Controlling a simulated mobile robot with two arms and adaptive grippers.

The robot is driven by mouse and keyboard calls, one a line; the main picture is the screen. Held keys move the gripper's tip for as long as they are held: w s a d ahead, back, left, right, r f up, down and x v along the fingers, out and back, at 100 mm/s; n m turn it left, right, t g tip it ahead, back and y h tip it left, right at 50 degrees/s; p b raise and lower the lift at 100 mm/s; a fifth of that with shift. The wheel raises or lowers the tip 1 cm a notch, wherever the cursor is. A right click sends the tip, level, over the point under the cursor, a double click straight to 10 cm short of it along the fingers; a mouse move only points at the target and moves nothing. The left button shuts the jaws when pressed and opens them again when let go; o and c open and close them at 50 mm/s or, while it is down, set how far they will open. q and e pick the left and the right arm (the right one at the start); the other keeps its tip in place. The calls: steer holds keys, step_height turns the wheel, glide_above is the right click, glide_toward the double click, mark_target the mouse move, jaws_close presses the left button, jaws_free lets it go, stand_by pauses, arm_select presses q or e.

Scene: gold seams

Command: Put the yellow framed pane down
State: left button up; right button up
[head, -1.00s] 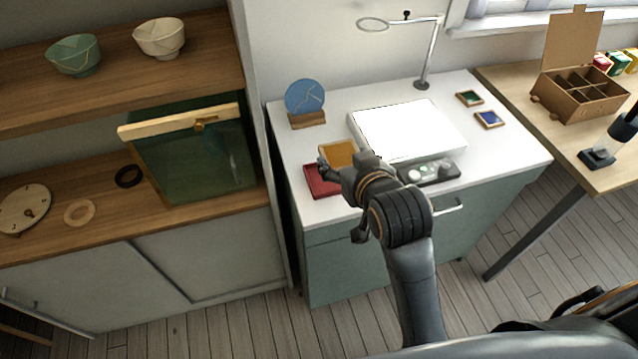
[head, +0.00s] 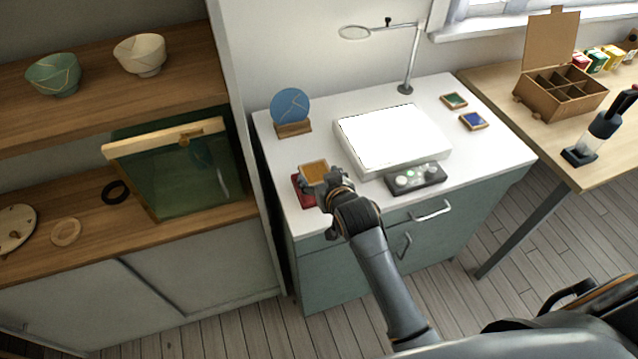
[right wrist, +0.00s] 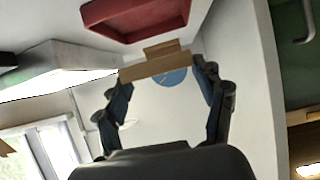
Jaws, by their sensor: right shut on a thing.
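The yellow framed pane (head: 314,172) has an amber face and a wooden frame. My right gripper (head: 336,184) is shut on it at its right side in the head view. In the right wrist view the frame shows edge-on as a wooden strip (right wrist: 155,67) between the fingertips (right wrist: 163,78). The pane overlaps the red tray (head: 304,196) at the front left of the white desk. The tray also shows in the right wrist view (right wrist: 135,16), apart from the strip in the picture. I cannot tell whether the pane touches it. My left gripper is not in view.
A blue disc (head: 291,105) on a wooden stand is behind the tray. A lit light box (head: 388,137) and a knob panel (head: 416,178) are to the right. Green (head: 454,100) and blue (head: 473,121) framed panes lie at the desk's back right.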

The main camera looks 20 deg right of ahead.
steer(key=shift+w+d+f, duration=0.1)
steer(key=shift+w+f, duration=0.4)
steer(key=shift+f, duration=0.05)
steer(key=shift+w+f+p, duration=0.1)
steer(key=shift+f+p, duration=0.2)
steer(key=shift+f, duration=1.4)
steer(key=shift+f, duration=0.6)
steer(key=o, duration=1.3)
steer(key=shift+r, duration=0.1)
